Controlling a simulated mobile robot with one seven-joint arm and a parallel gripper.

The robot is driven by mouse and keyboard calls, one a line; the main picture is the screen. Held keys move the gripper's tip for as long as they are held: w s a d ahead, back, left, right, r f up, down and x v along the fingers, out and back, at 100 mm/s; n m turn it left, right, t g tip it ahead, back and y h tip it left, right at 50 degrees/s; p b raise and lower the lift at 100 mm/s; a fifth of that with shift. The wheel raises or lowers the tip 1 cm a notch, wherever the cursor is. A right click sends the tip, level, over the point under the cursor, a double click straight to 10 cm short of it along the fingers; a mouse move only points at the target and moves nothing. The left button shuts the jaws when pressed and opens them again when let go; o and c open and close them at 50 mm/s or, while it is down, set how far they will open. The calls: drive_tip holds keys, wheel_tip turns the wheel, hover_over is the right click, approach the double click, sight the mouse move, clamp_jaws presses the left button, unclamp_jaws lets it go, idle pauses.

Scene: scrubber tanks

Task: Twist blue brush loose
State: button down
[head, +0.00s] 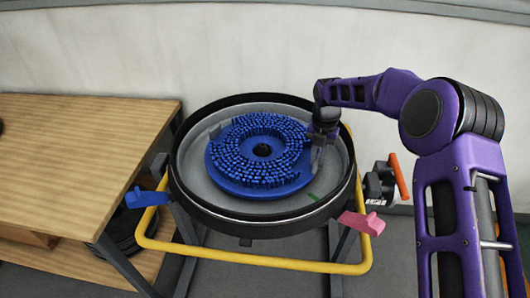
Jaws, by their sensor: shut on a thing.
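The blue brush (258,153) is a round disc with many short bristles on top and a dark hole in its middle. It lies inside a round grey tank (190,178) with a black rim. My gripper (316,165) reaches down into the tank from the right and is shut on the right edge of the brush. My wrist hides part of that edge and the fingertips are small in the picture, so the exact contact is hard to see. A small green mark (311,197) shows on the tank floor at the lower right.
A yellow tube frame (255,264) surrounds the tank stand. A blue lever (146,197) sticks out at left and a pink lever (362,222) at right. A wooden table (75,155) stands close on the left. A black and orange part (388,182) is at right. A pale wall is behind.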

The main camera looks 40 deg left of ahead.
drive_tip(key=shift+w+a+n+p, duration=0.25)
drive_tip(key=shift+w+n+p, duration=0.15)
drive_tip(key=shift+w, duration=0.25)
drive_tip(key=shift+w+a+n+p, duration=0.2)
drive_tip(key=shift+w+n+p, duration=0.1)
drive_tip(key=shift+w+n, duration=0.3)
drive_tip(key=shift+w, duration=0.1)
drive_tip(key=shift+w+a+n+p, duration=0.25)
drive_tip(key=shift+w+n+p, duration=0.05)
drive_tip(key=shift+w, duration=0.3)
drive_tip(key=c, duration=0.8)
unclamp_jaws()
drive_tip(key=shift+o, duration=0.2)
drive_tip(key=shift+d+f, duration=0.1)
drive_tip(key=shift+f, duration=0.1)
wheel_tip(320, 180, up, 18)
drive_tip(key=shift+p, duration=0.4)
